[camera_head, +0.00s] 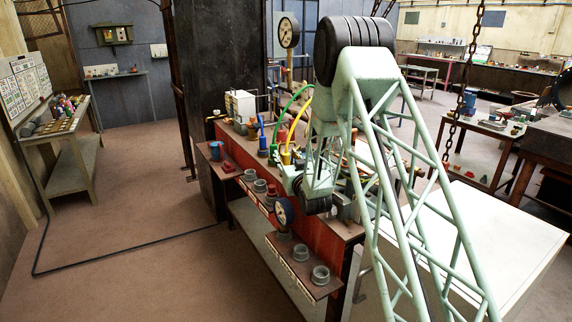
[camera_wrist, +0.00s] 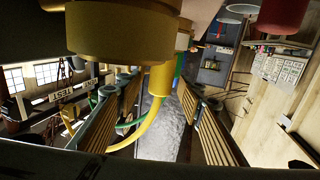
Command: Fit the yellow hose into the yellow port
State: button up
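The yellow hose (camera_head: 301,118) arcs upward behind my arm in the head view; its lower end has a yellow fitting (camera_head: 286,157) above the red bench. In the wrist view the yellow hose (camera_wrist: 150,125) curves down and left between the two ribbed fingers of my gripper (camera_wrist: 157,95). The fingers are spread wide, with gaps beside the hose. A large yellow cylinder (camera_wrist: 120,30) fills the top of the wrist view; I cannot tell whether it is the port or a hose fitting. My gripper (camera_head: 296,183) is partly hidden by my arm in the head view.
A green hose (camera_head: 283,118) and a blue upright piece (camera_head: 262,134) stand just left of the yellow hose. Grey sockets (camera_head: 320,274) and a round gauge (camera_head: 284,211) line the bench's front ledges. A tall gauge (camera_head: 288,32) rises behind.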

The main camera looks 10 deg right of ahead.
jog(key=shift+c, duration=0.2)
dwell(0.4)
jog(key=c, duration=1.1)
jog(key=shift+r, duration=0.15)
jog(key=shift+w+r+p, duration=0.1)
jog(key=shift+r+p, duration=0.45)
jog(key=shift+r, duration=1.1)
jog(key=s+a+r+p, duration=0.1)
jog(key=s+a, duration=0.1)
jog(key=s, duration=1.4)
jog(key=shift+r, duration=0.25)
jog(key=shift+w, duration=0.1)
